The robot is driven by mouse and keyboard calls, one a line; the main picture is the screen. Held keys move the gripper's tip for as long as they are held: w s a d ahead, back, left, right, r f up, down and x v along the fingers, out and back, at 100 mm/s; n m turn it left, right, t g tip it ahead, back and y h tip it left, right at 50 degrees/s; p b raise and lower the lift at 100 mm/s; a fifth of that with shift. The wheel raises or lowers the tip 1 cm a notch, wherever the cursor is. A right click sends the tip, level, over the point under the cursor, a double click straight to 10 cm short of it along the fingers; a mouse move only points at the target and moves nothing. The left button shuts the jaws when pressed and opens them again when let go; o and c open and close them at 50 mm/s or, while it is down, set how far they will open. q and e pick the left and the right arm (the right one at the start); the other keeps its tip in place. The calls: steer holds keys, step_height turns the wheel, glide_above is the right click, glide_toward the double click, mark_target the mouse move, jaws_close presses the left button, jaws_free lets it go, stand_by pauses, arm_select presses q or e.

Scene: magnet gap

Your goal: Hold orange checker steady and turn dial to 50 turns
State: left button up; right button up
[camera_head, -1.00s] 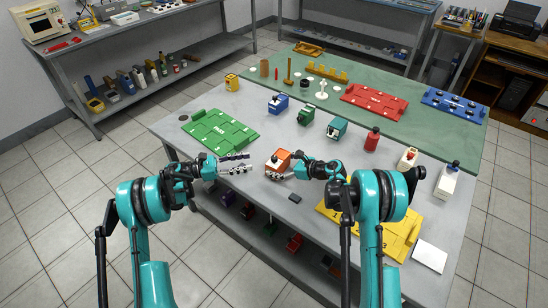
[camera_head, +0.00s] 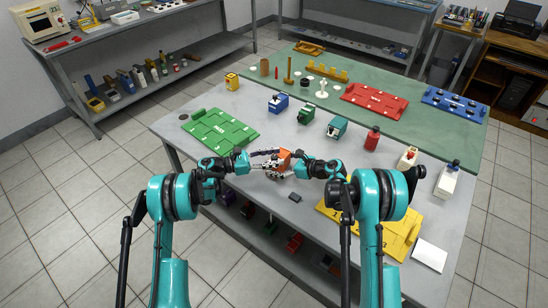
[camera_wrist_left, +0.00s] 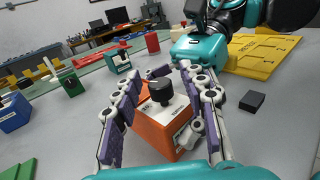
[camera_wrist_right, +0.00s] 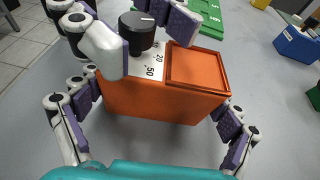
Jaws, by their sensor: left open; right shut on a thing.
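The orange checker (camera_head: 284,158) is a box standing on the grey table, with a black dial (camera_wrist_left: 161,90) on its white top plate. In the right wrist view the dial (camera_wrist_right: 137,30) stands beside the marks 20 and 50; which it points to I cannot tell. My right gripper (camera_wrist_right: 160,97) is shut on the checker's body, one finger at each end. My left gripper (camera_head: 270,159) is open at the checker; in the left wrist view its fingers (camera_wrist_left: 160,78) stand on either side of the dial, apart from it as far as I can see.
A small black block (camera_head: 295,197) lies in front of the checker. The green tray (camera_head: 220,131) is to the left, the yellow tray (camera_head: 400,241) to the right.

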arm_select(q)
jaws_close()
steer(key=shift+g, duration=0.3)
steer(key=shift+w+m+g+h, duration=0.1)
steer(key=shift+m+g+h, duration=0.2)
steer(key=shift+m+g, duration=1.3)
steer(key=shift+g, duration=0.6)
